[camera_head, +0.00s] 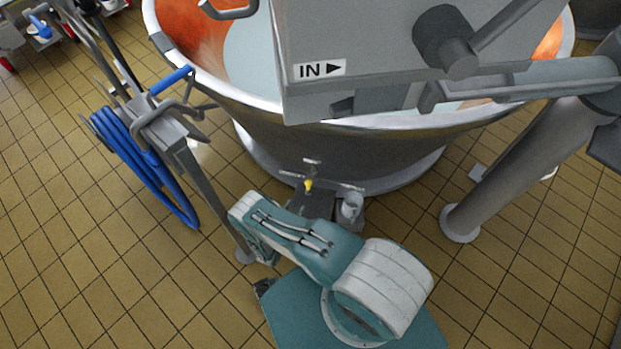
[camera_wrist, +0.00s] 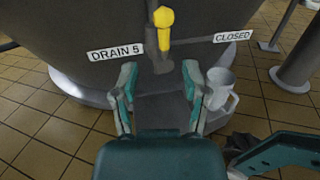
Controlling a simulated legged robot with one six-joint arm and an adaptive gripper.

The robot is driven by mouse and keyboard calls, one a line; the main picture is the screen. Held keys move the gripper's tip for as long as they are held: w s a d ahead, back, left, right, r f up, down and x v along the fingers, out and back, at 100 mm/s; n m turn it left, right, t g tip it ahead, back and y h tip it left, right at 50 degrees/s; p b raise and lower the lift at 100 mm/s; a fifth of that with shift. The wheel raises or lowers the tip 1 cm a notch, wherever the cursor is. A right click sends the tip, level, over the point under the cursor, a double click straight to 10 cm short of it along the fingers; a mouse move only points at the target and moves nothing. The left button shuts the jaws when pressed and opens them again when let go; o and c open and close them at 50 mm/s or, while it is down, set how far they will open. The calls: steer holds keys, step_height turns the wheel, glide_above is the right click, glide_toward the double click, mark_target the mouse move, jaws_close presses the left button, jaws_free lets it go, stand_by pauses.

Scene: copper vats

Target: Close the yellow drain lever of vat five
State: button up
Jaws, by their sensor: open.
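The yellow drain lever (camera_wrist: 164,20) shows at the top of the wrist view, on the front of vat five (camera_wrist: 100,22). Its knob points up in that view, between the "DRAIN 5" label (camera_wrist: 116,54) on the left and the "CLOSED" label (camera_wrist: 232,36) on the right. My gripper (camera_wrist: 160,72) is open and empty, its fingers apart just below the lever in the picture. I see no contact with the lever. In the head view the lever (camera_head: 308,186) is a small yellow spot at the vat's foot; my gripper is hard to make out there.
A pale mug-like vessel (camera_wrist: 219,88) sits close beside the right finger; it also shows in the head view (camera_head: 352,205). A stand with a coiled blue hose (camera_head: 140,165) is left. A grey leg (camera_head: 525,165) stands right. Tiled floor (camera_head: 70,260) is clear at the left.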

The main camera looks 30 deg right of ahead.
mark_target(309, 184)
steer(key=x, duration=1)
steer(key=shift+s+d, duration=0.3)
steer(key=shift+w, duration=0.35)
steer(key=shift+d, duration=0.15)
jaws_close()
